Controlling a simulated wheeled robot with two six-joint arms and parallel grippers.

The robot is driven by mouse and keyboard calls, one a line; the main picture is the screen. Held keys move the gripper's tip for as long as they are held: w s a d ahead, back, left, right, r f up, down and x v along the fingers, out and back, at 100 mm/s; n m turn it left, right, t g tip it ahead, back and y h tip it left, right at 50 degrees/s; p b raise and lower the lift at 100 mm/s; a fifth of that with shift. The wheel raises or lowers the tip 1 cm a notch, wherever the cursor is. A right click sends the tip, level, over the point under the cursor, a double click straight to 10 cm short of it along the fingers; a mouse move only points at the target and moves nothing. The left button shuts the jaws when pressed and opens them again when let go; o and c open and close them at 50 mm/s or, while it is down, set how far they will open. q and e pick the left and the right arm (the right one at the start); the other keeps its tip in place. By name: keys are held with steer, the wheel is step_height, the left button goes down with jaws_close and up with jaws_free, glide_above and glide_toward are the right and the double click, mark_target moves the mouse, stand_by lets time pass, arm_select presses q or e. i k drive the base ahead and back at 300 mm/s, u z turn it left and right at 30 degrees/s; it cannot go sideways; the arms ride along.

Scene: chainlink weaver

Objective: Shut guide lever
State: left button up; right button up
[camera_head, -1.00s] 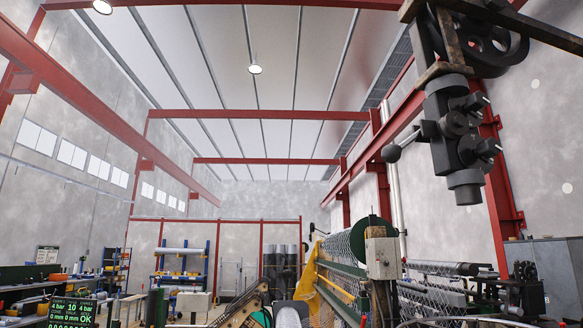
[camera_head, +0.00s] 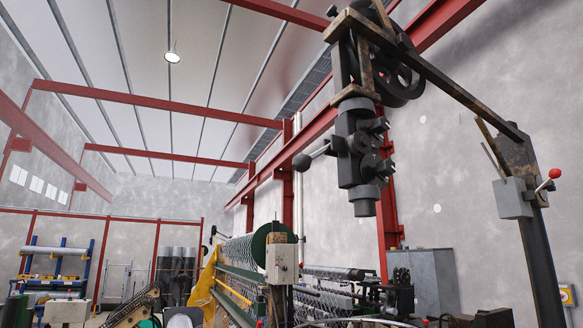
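The other is a lever with a red ball knob (camera_head: 554,173), angled up beside a small grey box (camera_head: 512,198) on the dark post at right. Neither of my grippers can be made out in the view.
A chain-link weaving machine (camera_head: 240,250) with wire mesh and a yellow cloth (camera_head: 205,288) stands below the guide head. A control box (camera_head: 282,263) is on its near end. A grey cabinet (camera_head: 424,275) stands behind at right. Blue shelving (camera_head: 57,265) is at far left.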

mark_target(301, 163)
steer(key=u, duration=0.55)
steer(key=k, duration=0.65)
steer(key=u, duration=0.45)
steer(key=i, duration=1.05)
steer(key=z, duration=0.9)
